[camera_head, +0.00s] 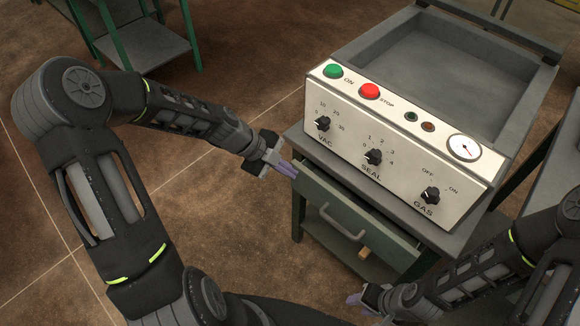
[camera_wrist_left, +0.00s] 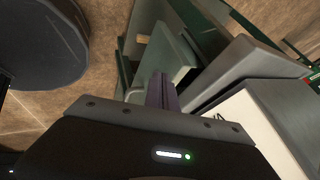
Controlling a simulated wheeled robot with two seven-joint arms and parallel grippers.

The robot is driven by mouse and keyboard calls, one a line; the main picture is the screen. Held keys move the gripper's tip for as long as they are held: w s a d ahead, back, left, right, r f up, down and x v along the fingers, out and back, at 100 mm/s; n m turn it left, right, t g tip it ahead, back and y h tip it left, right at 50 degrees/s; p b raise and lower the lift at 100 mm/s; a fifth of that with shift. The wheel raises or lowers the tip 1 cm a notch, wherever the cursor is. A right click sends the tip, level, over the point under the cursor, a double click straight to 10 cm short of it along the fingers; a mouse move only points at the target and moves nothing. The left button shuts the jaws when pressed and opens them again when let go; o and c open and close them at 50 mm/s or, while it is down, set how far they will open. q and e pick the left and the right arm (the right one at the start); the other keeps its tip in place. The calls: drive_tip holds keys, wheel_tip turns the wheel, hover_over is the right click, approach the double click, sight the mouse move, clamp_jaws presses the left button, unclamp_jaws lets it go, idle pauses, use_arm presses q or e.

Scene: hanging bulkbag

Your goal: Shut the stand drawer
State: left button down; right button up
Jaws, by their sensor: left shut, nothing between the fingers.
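The stand drawer (camera_head: 318,205) has a green front with a pale bar handle (camera_head: 342,222), below the grey top of the stand. It appears to stand out a little from the stand. My left gripper (camera_head: 287,168) is shut and empty, with its purple fingers at the left end of the drawer front; contact is not clear. In the left wrist view the shut fingers (camera_wrist_left: 162,92) point toward the green drawer front (camera_wrist_left: 163,55). My right gripper (camera_head: 358,298) is low in front of the stand, below the drawer; its finger gap is not clear.
A machine with a white control panel (camera_head: 400,135), knobs, buttons and a gauge sits on the stand. Its grey top (camera_head: 450,235) overhangs near the drawer. A green-framed table (camera_head: 140,40) is at the back left. Brown floor lies open at left.

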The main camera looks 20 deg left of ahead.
sight(301, 167)
use_arm(q)
drive_tip(key=shift+w+d, duration=0.1)
drive_tip(key=shift+w, duration=0.25)
drive_tip(key=shift+w+d+f+b, duration=0.15)
drive_tip(key=shift+w+d+b, duration=0.05)
drive_tip(key=shift+w+b, duration=0.35)
drive_tip(key=shift+w+d+f+b, duration=0.15)
drive_tip(key=shift+w+b, duration=0.25)
drive_tip(key=shift+b, duration=0.2)
drive_tip(key=shift+w+d+r, duration=0.15)
drive_tip(key=shift+w, duration=0.15)
drive_tip(key=shift+r, duration=0.15)
